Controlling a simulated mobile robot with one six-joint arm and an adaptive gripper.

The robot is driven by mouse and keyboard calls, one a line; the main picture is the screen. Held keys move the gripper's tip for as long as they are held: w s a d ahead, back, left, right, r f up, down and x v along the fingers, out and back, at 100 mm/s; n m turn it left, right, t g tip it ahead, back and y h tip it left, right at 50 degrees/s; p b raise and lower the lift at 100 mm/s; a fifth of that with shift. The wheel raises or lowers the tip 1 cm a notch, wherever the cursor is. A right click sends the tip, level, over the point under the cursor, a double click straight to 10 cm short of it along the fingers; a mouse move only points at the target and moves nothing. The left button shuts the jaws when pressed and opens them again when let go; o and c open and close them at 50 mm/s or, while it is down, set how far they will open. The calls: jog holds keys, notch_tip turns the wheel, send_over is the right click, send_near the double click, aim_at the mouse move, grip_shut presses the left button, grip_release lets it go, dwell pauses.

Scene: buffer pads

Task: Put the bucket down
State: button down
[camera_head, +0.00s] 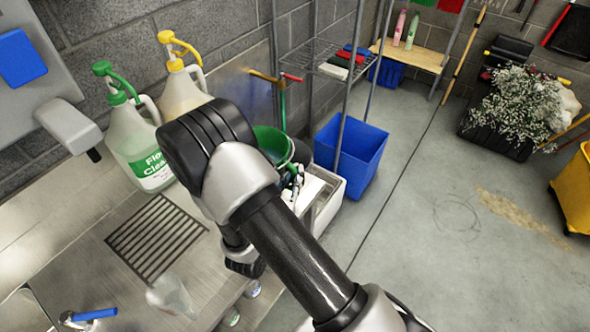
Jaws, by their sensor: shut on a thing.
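A green bucket (274,141) shows just right of my arm, in front of the metal shelf rack. The arm hides its lower left part. My gripper (296,178) shows only in part beyond the arm, at the bucket's lower right side. It is shut on the bucket; the fingertips and the exact grip point are mostly hidden. I cannot tell whether the bucket's base touches anything below it.
A white basin (331,196) and a blue bin (362,160) stand to the right. A steel counter (90,245) holds two large jugs (135,140). A yellow mop bucket (574,190) stands at the far right. The concrete floor between is clear.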

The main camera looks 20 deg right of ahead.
dwell(0.3)
jog(key=shift+f, duration=0.1)
jog(key=c, duration=1.6)
grip_release()
